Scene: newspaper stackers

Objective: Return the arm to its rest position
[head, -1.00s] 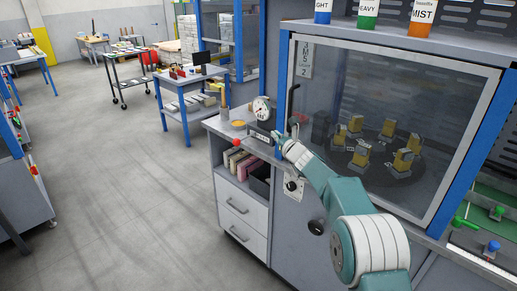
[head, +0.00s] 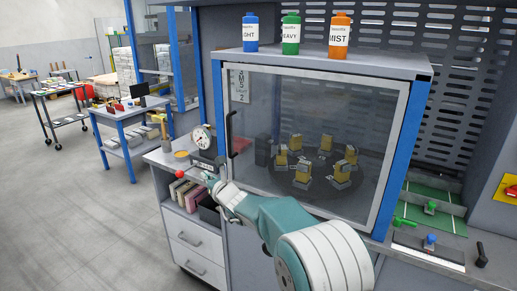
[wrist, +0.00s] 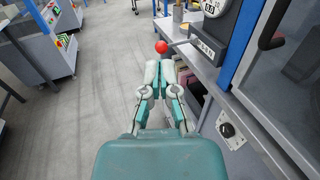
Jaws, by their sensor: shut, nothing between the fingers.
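My gripper (wrist: 160,68) shows in the wrist view with its pale fingertips together and nothing between them. In the head view my gripper (head: 212,181) is at the end of my teal and white arm, low in front of the cabinet's left side. A red ball knob (head: 179,174) on a lever is just left of the fingertips. In the wrist view the red knob (wrist: 162,47) appears just beyond the fingertips; I cannot tell whether they touch.
A glass-fronted cabinet (head: 400,160) holds several yellow-grey parts on a round plate. A dial gauge (head: 201,138) stands on the side counter above drawers (head: 196,246). Blue, green and orange bottles (head: 340,35) stand on the cabinet top. Open floor (head: 90,220) lies left.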

